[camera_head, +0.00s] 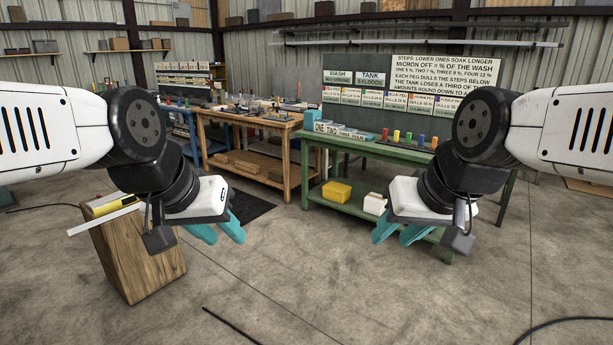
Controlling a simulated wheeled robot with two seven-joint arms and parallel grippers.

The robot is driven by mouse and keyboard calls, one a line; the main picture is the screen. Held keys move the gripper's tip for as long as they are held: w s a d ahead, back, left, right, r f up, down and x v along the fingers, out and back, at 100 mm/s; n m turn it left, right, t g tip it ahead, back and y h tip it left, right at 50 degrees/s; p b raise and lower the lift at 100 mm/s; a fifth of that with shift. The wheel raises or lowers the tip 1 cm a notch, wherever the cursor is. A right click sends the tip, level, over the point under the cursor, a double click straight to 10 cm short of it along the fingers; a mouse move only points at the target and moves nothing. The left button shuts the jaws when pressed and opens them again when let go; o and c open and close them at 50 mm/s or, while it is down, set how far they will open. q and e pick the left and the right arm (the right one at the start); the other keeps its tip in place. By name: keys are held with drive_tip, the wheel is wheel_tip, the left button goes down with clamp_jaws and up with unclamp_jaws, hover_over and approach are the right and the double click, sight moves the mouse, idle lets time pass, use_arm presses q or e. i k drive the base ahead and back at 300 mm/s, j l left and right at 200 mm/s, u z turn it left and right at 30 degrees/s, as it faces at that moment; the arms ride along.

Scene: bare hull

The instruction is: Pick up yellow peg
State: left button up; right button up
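The yellow peg (396,136) stands upright in a row of coloured pegs on the green bench (375,148), at the back right of centre.
A blue holder (312,121) with labelled trays stands left of the pegs. A yellow bin (337,191) sits on the lower shelf. A wooden block (140,260) with a yellow tool stands at left. Cables lie on the floor. The middle floor is mostly clear.

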sight(397, 133)
drive_tip(key=i+u, duration=0.15)
drive_tip(key=i, duration=2.15)
drive_tip(key=i+z, duration=0.2)
drive_tip(key=i, duration=0.3)
drive_tip(key=i+j+z, duration=0.25)
drive_tip(key=i, duration=0.25)
drive_tip(key=i+j+z, duration=0.2)
drive_tip(key=i, duration=0.3)
drive_tip(key=i+j+z, duration=0.2)
drive_tip(key=i, duration=0.25)
drive_tip(key=j+z, duration=0.1)
drive_tip(key=z, duration=0.75)
